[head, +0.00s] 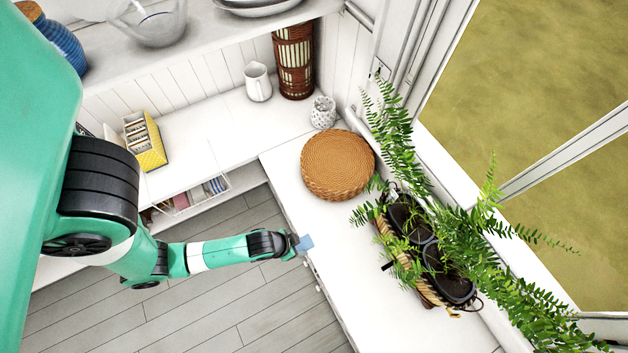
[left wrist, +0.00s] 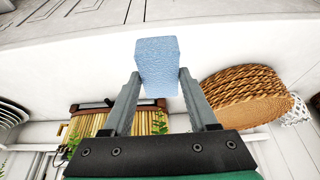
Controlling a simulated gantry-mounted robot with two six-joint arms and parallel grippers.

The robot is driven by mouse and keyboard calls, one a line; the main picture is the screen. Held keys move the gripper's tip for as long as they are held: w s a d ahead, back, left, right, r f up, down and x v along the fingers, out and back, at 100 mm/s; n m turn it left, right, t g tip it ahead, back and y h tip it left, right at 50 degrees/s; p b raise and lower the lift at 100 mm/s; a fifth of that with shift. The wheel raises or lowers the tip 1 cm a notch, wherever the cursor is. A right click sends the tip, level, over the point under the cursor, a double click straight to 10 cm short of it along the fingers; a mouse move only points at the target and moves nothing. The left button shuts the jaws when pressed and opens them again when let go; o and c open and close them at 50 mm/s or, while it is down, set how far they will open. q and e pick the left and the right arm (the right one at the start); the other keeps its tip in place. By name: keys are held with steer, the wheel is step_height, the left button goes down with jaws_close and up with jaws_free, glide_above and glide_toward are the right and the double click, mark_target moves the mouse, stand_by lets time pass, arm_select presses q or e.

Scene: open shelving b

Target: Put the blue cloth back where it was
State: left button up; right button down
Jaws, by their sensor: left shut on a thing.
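The blue cloth (head: 305,243) is a small light-blue folded block. It also fills the top middle of the left wrist view (left wrist: 157,62). My left gripper (head: 297,243) is shut on it, with one grey finger on each side in the left wrist view (left wrist: 157,84). In the head view the cloth is at the front edge of the white counter (head: 330,215), at the counter's left side. I cannot tell whether the cloth touches the counter. My right gripper is not in view.
A round woven basket (head: 338,165) stands on the counter beyond the cloth. A planter with ferns (head: 400,240) and dark sunglasses-like shapes (head: 447,272) lies to the right. A patterned cup (head: 323,112), a white pitcher (head: 257,82) and a yellow box (head: 147,142) stand further back. The counter between cloth and basket is clear.

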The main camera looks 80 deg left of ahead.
arm_select(q)
steer(key=w+a+f+b, duration=0.1)
steer(key=w+a+f, duration=0.1)
steer(key=w+a+f+b, duration=0.2)
steer(key=f, duration=0.1)
steer(key=w+a+f+b, duration=0.1)
steer(key=w+a+f, duration=0.1)
steer(key=a, duration=0.1)
steer(key=shift+w+a+f+b, duration=0.1)
steer(key=shift+f+b, duration=0.15)
steer(key=shift+b, duration=0.15)
steer(key=shift+w+a+f, duration=0.25)
steer(key=shift+w+a, duration=0.05)
steer(key=x, duration=0.1)
steer(key=b+x, duration=0.1)
steer(key=x, duration=0.1)
steer(key=shift+s+a, duration=0.1)
steer(key=shift+s, duration=0.25)
steer(key=shift+f, duration=0.35)
steer(key=shift+f+b, duration=0.2)
steer(key=shift+b, duration=0.2)
steer(key=o, duration=1.3)
